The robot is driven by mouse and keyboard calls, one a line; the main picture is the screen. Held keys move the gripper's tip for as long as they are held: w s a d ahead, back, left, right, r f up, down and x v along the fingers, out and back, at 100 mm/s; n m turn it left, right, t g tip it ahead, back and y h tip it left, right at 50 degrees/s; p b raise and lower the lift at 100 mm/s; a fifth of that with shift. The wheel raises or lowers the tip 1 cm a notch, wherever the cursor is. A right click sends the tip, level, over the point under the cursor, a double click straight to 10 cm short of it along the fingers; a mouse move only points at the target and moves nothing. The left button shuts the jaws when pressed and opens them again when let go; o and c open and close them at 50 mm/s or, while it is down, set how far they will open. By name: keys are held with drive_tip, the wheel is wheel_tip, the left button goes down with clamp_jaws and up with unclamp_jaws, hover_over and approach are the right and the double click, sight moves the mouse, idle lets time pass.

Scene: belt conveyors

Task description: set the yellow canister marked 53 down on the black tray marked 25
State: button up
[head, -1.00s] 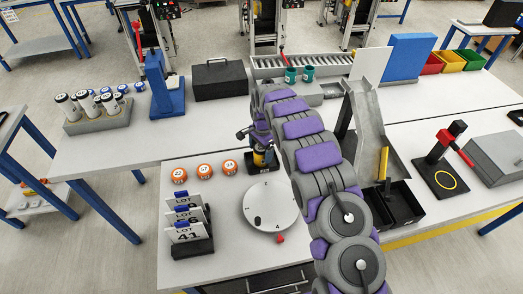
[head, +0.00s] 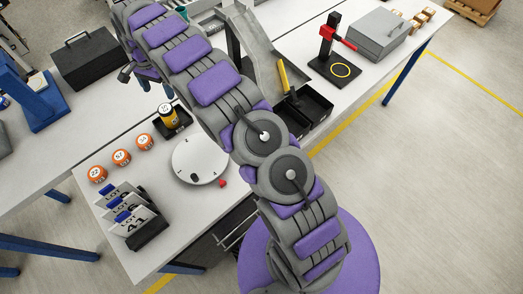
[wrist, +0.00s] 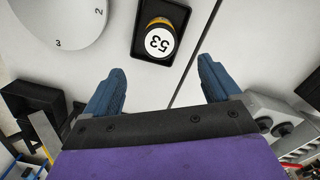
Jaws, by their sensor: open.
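The yellow canister marked 53 (head: 168,115) stands upright on the black tray (head: 184,122) on the white table. In the wrist view its white top with the number 53 (wrist: 160,41) shows, and the dark tray rim (wrist: 140,52) lies around it. The tray's number cannot be read. My gripper (wrist: 162,85) is open and empty, its blue fingers apart, with the canister beyond the fingertips and not between them. In the head view my gripper (head: 124,76) is partly hidden by my arm, behind and left of the canister.
Orange canisters marked 22 (head: 97,174), 57 (head: 121,157) and 64 (head: 144,141) stand in a row left of the tray. A round white disc (head: 198,163) lies in front. A lot-card holder (head: 150,233) stands front left. Black bins (head: 304,108) are at right.

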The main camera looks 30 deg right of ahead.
drive_tip(key=s+d+r+n, duration=0.2)
drive_tip(key=s+d+r, duration=0.6)
drive_tip(key=s, duration=0.3)
drive_tip(key=s+d+r+n, duration=0.2)
drive_tip(key=s+d+r, duration=0.55)
drive_tip(key=s, duration=0.35)
drive_tip(key=s+d+n, duration=0.1)
drive_tip(key=s+n, duration=0.1)
drive_tip(key=s, duration=1.2)
drive_tip(key=s+d+n+g, duration=0.1)
drive_tip(key=s+d+n, duration=0.1)
drive_tip(key=s, duration=1.3)
drive_tip(key=shift+d+f+n+h, duration=0.15)
drive_tip(key=shift+f+n+h, duration=0.15)
drive_tip(key=shift+f+n, duration=0.25)
drive_tip(key=shift+w+r, duration=0.1)
